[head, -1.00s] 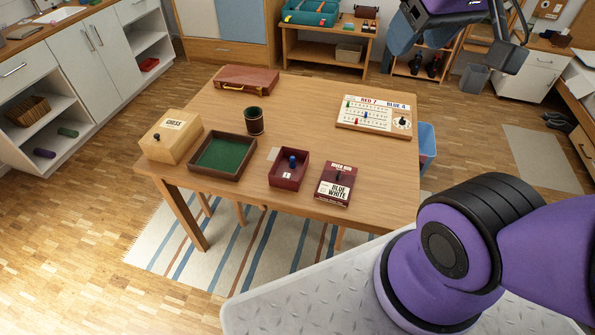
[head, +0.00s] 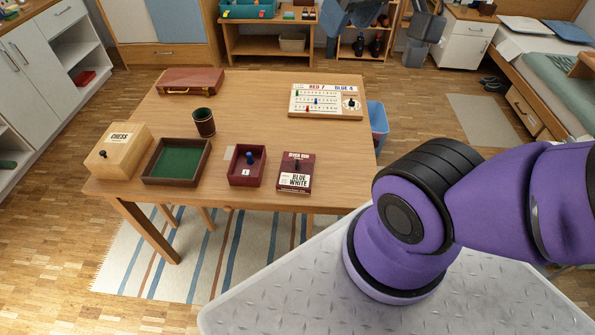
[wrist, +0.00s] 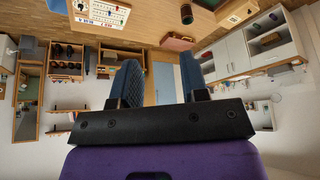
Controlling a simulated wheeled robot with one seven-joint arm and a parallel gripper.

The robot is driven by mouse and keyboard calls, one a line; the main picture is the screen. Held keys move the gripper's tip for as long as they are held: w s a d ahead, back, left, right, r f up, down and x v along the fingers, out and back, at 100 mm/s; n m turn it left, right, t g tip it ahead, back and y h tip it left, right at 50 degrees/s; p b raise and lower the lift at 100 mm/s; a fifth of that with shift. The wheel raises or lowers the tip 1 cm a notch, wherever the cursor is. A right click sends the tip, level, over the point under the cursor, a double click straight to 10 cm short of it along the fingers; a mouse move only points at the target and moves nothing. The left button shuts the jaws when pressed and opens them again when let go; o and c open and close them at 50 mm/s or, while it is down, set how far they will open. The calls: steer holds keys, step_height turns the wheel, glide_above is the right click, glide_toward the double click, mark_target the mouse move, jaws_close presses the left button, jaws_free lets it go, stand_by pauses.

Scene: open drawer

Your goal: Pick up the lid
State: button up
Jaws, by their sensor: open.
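I cannot make out the lid in the wrist view.
On the wooden table (head: 255,110) are a chess box (head: 118,155), a green-lined tray (head: 180,160), a dark cup (head: 204,122), a red-brown case (head: 191,80) and a scoreboard (head: 325,101). A blue bin (head: 377,124) stands by the right edge. The table's middle is clear.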

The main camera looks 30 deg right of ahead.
steer(key=w+f+m+g+y, duration=0.1)
steer(key=w+f+m+g, duration=0.1)
steer(key=w+f, duration=0.7)
steer(key=m+g+h, duration=0.1)
steer(key=m+g, duration=0.2)
steer(key=m, duration=0.3)
glide_above(296, 164)
step_height(296, 164, down, 33)
steer(key=f, duration=0.4)
steer(key=shift+s+d+f, duration=0.2)
steer(key=shift+s, duration=0.05)
steer(key=shift+w+a+f, duration=0.1)
steer(key=shift+f, duration=1.45)
steer(key=shift+w+a+f, duration=0.1)
steer(key=shift+f, duration=1.4)
jaws_close()
